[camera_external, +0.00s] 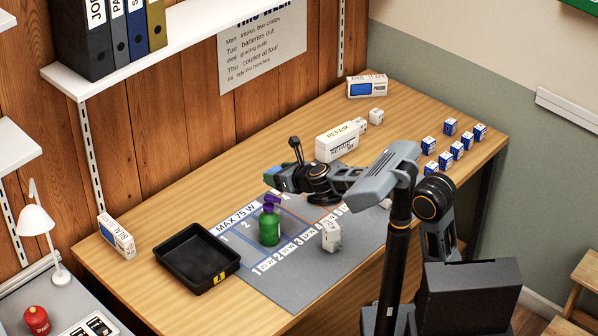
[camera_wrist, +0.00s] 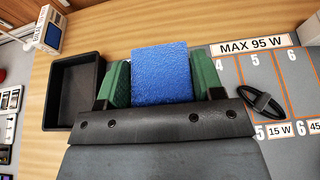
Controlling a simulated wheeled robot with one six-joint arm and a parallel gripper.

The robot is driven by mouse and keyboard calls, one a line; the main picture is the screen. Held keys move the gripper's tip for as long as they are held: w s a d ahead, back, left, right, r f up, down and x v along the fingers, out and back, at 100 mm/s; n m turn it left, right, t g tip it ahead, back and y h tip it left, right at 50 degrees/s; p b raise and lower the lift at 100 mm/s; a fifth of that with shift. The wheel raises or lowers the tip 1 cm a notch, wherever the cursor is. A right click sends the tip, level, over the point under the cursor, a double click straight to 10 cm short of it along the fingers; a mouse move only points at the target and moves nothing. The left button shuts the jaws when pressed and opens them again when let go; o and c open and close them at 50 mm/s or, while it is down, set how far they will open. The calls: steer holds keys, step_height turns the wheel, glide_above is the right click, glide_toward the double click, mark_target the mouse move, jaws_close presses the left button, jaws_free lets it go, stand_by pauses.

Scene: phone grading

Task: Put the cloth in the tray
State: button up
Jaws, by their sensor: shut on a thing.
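The blue cloth (camera_wrist: 160,75) is held between the green fingers of my gripper (camera_wrist: 155,88) in the wrist view. The black tray (camera_wrist: 52,92) lies to the left of my gripper there, apart from the cloth; its visible floor is empty. In the external view, my gripper (camera_external: 276,181) is above the grey mat, up and to the right of the tray (camera_external: 197,261). The cloth is hardly distinguishable in that view.
A green bottle (camera_external: 269,226) with a purple cap stands on the mat (camera_external: 290,283), close to my gripper in the picture. A small white box (camera_external: 331,236) stands right of it. A white box (camera_external: 117,237) stands beyond the tray. Several small blue-and-white boxes (camera_external: 449,128) are far right.

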steer(key=s+a+r+p, duration=0.1)
steer(key=s+a+p, duration=0.25)
steer(key=s, duration=0.85)
steer(key=s+a+r+p, duration=0.15)
steer(key=s+a, duration=0.25)
steer(key=s, duration=0.8)
steer(key=p, duration=0.1)
glide_above(211, 275)
steer(key=shift+w+f, duration=0.1)
steer(key=shift+f, duration=6.75)
steer(key=shift+f+b, duration=0.65)
steer(key=shift+b, duration=0.25)
